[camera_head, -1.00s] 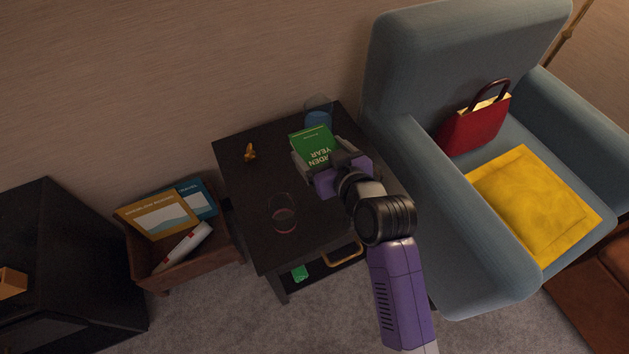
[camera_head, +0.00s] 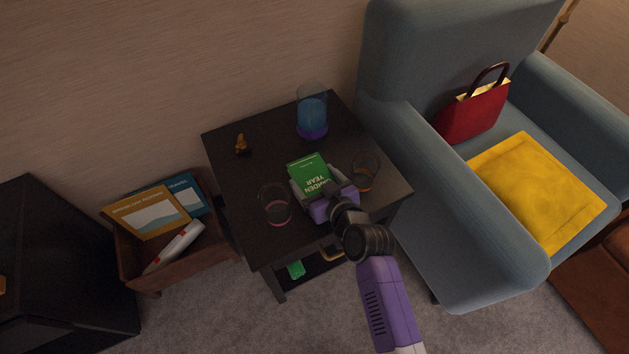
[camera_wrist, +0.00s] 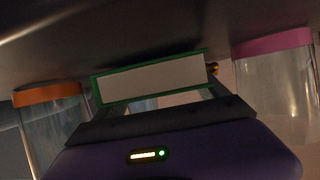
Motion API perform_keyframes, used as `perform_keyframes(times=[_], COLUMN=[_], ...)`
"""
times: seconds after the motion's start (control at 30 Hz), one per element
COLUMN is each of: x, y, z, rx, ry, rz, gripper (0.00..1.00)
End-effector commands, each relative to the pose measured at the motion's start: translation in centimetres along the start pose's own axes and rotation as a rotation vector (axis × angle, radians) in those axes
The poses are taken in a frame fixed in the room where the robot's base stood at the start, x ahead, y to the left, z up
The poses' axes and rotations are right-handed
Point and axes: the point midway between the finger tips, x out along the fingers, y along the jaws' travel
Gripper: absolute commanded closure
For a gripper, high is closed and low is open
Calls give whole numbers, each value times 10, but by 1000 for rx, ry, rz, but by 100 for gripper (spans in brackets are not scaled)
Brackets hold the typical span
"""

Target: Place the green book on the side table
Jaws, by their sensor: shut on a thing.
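The green book (camera_head: 308,172) is between the fingers of my gripper (camera_head: 322,188), over the middle of the dark side table (camera_head: 262,236). My gripper is shut on it. In the wrist view the green book (camera_wrist: 152,80) shows its pale page edge and green cover rim, close to the dark tabletop (camera_wrist: 120,30). I cannot tell whether it touches the table. My wrist hides part of the table's front edge.
Glasses stand near the book: one with a pink band (camera_head: 275,205) at left, one with an orange band (camera_head: 364,172) at right, a blue one (camera_head: 312,112) behind. A small golden figure (camera_head: 241,144) stands back left. A blue armchair (camera_head: 470,235) borders the right.

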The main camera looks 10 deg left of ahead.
Motion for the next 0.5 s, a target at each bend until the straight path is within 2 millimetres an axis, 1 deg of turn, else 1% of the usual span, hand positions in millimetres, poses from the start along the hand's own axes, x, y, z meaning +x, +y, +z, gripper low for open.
perform_keyframes(times=[0.27, 0.37, 0.4, 0.47, 0.5], x=[1, 2, 2, 2, 2], y=[0, 1, 0, 0, 0], z=[1, 4, 5, 4, 4], rx=[0, 0, 0, 0, 0], ry=[4, 3, 2, 2, 1], rz=[1, 1, 1, 1, 1], gripper=[67, 67, 15, 3, 0])
